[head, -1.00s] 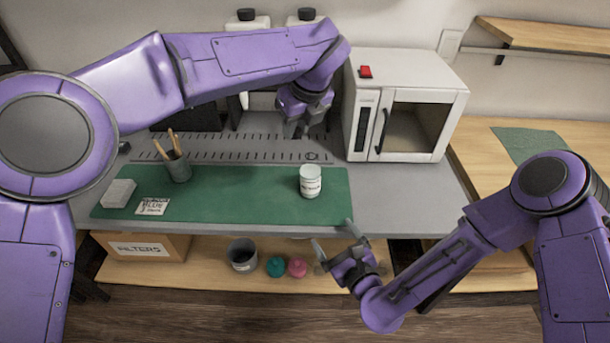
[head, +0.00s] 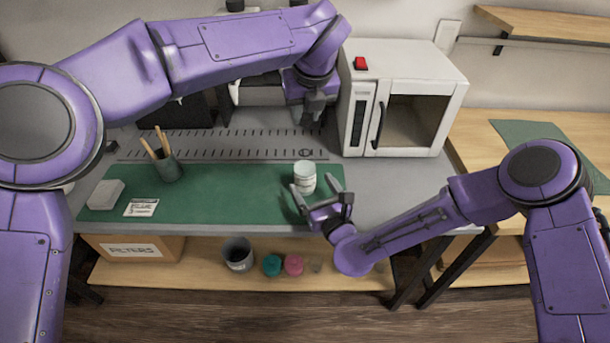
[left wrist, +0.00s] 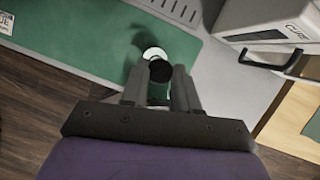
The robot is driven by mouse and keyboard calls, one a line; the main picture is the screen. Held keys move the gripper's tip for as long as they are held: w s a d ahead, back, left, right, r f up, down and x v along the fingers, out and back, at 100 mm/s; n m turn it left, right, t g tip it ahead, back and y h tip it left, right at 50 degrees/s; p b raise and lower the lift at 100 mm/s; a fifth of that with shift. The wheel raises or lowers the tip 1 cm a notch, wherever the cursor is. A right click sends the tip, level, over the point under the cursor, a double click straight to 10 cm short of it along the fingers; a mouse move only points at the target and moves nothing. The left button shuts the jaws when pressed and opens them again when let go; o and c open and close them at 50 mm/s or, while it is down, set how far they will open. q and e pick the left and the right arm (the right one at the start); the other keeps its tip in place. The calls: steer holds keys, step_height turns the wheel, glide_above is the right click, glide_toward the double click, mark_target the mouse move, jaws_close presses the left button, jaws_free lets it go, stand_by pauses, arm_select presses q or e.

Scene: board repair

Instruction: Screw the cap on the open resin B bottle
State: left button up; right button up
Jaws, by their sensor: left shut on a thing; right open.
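A white bottle (head: 305,180) with a printed label stands upright on the green mat (head: 230,200); I cannot read its label. It also shows in the left wrist view (left wrist: 153,52), partly hidden behind my left gripper. My left gripper (head: 313,118) points down above and behind the bottle. In the left wrist view its fingers (left wrist: 160,80) are shut on a round black cap (left wrist: 161,71), apart from the bottle as far as I can tell. My right gripper (head: 316,186) is open at the bottle's near side, its fingers on either side; I cannot tell whether they touch it.
A white oven-like box (head: 402,100) stands right of the left gripper. A brush cup (head: 167,165), a pale block (head: 106,194) and a printed card (head: 141,207) are on the mat's left. A lower shelf holds a filters box (head: 135,249) and a grey cup (head: 238,254).

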steer(key=x, duration=0.5)
steer(key=shift+w, duration=0.25)
steer(key=c, duration=1.4)
arm_select(q)
steer(key=shift+f, duration=0.15)
arm_select(e)
steer(key=shift+c, duration=0.6)
arm_select(q)
glide_above(305, 147)
steer(key=s, duration=0.1)
steer(key=shift+d+f, duration=0.1)
steer(key=shift+f, duration=2.25)
steer(key=shift+f, duration=0.9)
steer(key=shift+f, duration=0.55)
